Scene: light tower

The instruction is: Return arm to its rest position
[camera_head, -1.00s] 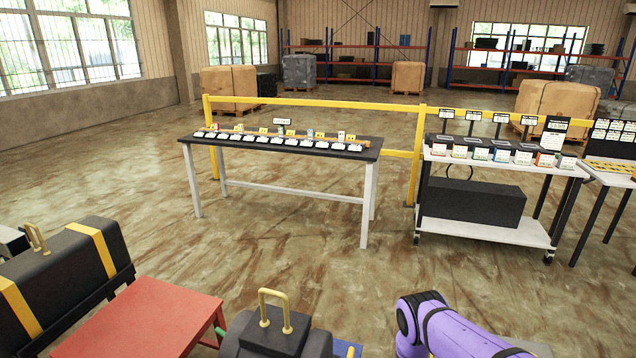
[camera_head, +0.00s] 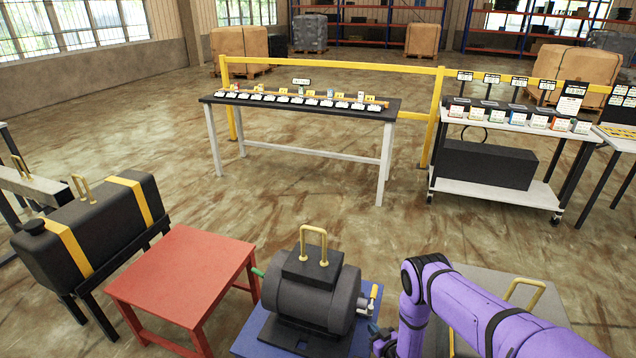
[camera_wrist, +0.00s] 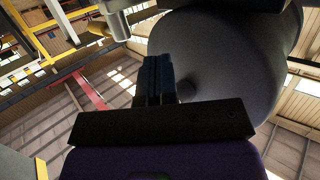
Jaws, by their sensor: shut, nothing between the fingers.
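My purple arm (camera_head: 455,305) reaches in from the lower right in the head view, bent at the elbow with its forearm hanging down. My gripper (camera_wrist: 158,78) shows in the wrist view with its two dark fingers together and nothing between them. In the head view only a dark part at the lower end of the arm shows, beside a grey motor (camera_head: 312,292) with a yellow handle. The motor's rounded grey body fills much of the wrist view (camera_wrist: 225,65), close behind the fingers. I cannot tell whether they touch.
The motor stands on a blue base (camera_head: 250,338). A red table (camera_head: 182,275) and a black tank (camera_head: 95,225) stand to its left. A grey block with a yellow handle (camera_head: 525,290) is partly behind my arm. A workbench (camera_head: 300,103) and a white cart (camera_head: 495,188) stand farther off, with open floor before them.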

